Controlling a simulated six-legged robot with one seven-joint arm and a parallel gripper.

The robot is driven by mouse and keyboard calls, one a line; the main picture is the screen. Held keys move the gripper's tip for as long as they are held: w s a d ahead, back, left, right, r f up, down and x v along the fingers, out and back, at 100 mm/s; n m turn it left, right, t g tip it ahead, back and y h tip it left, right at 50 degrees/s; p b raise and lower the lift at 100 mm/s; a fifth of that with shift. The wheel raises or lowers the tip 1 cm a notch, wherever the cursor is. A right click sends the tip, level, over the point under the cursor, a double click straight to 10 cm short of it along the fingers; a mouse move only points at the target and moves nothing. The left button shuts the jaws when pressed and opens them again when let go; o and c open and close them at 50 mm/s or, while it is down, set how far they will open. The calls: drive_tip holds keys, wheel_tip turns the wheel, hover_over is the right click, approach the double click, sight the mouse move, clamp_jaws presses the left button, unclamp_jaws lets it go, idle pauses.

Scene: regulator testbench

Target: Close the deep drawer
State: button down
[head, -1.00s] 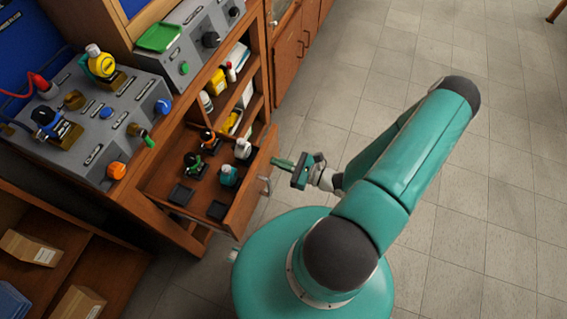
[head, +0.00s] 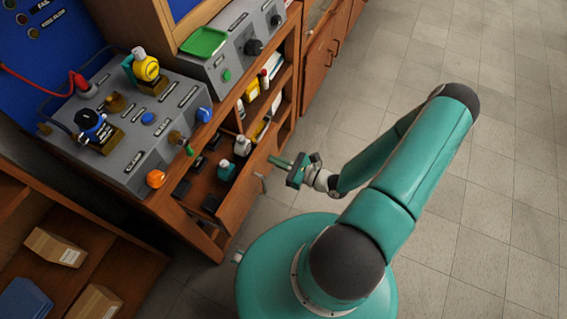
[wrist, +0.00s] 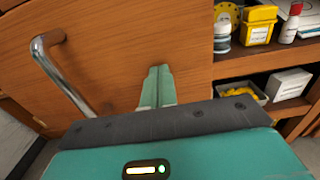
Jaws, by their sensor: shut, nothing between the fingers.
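The deep drawer (head: 245,197) is a wooden drawer low in the bench, partly open, with a metal handle (head: 262,182) on its front. Small bottles (head: 228,171) and dark square blocks show inside it. My gripper (head: 279,162) is shut and empty, its green fingers pointing at the drawer front beside the handle. In the wrist view the shut fingertips (wrist: 157,72) are right of the handle (wrist: 62,75), at or very near the wooden front. I cannot tell for certain whether they touch.
An open shelf with bottles and boxes (head: 254,90) is beside the drawer. The grey test panel (head: 150,117) with knobs sits above it. Another shelf with cardboard boxes (head: 55,247) stands at lower left. The tiled floor on the right is clear.

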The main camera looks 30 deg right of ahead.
sight(234, 143)
drive_tip(key=x, duration=1.5)
drive_tip(key=shift+w+a+r, duration=0.1)
drive_tip(key=shift+w+a, duration=0.2)
drive_tip(key=shift+w, duration=0.1)
